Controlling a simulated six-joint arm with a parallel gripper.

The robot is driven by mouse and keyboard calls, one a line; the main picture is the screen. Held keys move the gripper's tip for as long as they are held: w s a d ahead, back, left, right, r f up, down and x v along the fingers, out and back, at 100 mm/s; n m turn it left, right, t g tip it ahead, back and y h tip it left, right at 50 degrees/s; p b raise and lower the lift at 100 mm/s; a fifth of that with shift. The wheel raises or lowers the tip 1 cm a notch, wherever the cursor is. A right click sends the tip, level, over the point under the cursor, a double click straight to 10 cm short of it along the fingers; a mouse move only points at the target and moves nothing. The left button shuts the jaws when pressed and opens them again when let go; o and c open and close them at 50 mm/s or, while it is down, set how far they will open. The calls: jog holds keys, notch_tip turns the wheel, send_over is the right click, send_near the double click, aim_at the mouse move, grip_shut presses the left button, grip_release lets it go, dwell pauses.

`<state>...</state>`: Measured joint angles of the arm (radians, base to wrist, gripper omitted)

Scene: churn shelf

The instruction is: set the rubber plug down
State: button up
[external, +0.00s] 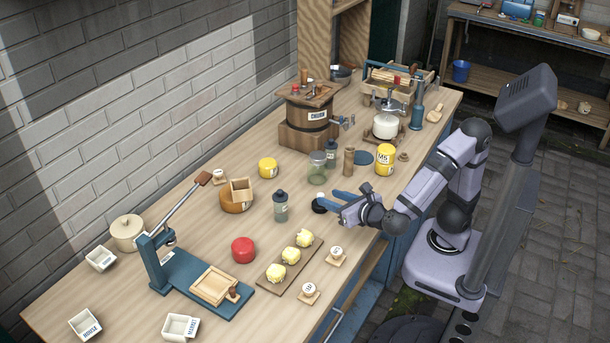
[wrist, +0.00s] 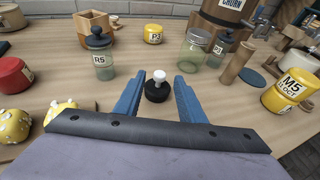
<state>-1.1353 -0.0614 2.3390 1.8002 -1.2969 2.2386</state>
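The rubber plug (wrist: 157,94) is a black disc with a white knob on top. It stands upright and appears to rest on the table, and it also shows in the external view (external: 319,208). My gripper (wrist: 158,82) has its two blue fingers apart, one on each side of the plug. A narrow gap shows between the plug and each finger. In the external view, my gripper (external: 328,199) is low over the front part of the table, with its fingertips at the plug.
A grey jar marked R5 (wrist: 102,58) stands left of the plug. A glass jar (wrist: 193,50), a wooden cylinder (wrist: 235,62) and a yellow tin (wrist: 290,90) stand to the right. Yellow lumps (external: 290,255) lie on a board at the left. Bare tabletop lies just behind the plug.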

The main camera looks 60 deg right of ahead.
jog(key=shift+v, duration=1.2)
jog(key=shift+w, duration=0.1)
